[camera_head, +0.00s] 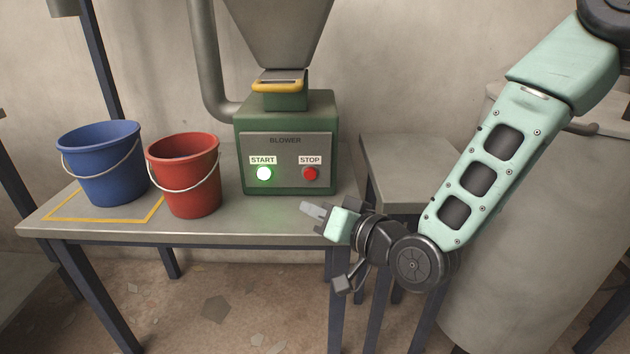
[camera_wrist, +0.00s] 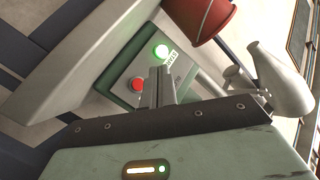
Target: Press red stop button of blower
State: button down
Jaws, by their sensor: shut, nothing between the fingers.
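The green blower box (camera_head: 287,118) stands on the grey table with a labelled front panel. The red stop button (camera_head: 310,174) is on the right of the panel under a STOP label. The start button (camera_head: 264,174) on the left glows bright green-white. In the wrist view the red stop button (camera_wrist: 138,84) and the lit start button (camera_wrist: 161,51) both show. My gripper (camera_head: 308,209) is shut and empty, in front of and below the stop button, apart from it. In the wrist view its closed fingers (camera_wrist: 159,77) appear beside the stop button.
A red bucket (camera_head: 184,185) and a blue bucket (camera_head: 100,165) stand left of the blower, the blue one within a yellow floor-tape outline on the table (camera_head: 230,225). A grey hopper (camera_head: 277,30) sits above the blower. A large pale drum (camera_head: 530,250) is at right.

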send_near(304, 176)
jog(key=shift+s+a+p+x, duration=0.15)
jog(key=shift+x, duration=0.75)
jog(key=shift+s+a+p+x, duration=0.1)
jog(key=shift+s+a+x, duration=0.05)
jog(key=shift+x, duration=0.7)
jog(key=shift+s+a+p+x, duration=0.15)
jog(key=shift+x, duration=0.75)
jog(key=shift+w, duration=0.1)
jog(key=shift+w, duration=0.3)
jog(key=shift+w, duration=0.45)
dwell(0.8)
jog(key=shift+s, duration=0.85)
jog(key=shift+s+a, duration=0.1)
jog(key=shift+s, duration=2.45)
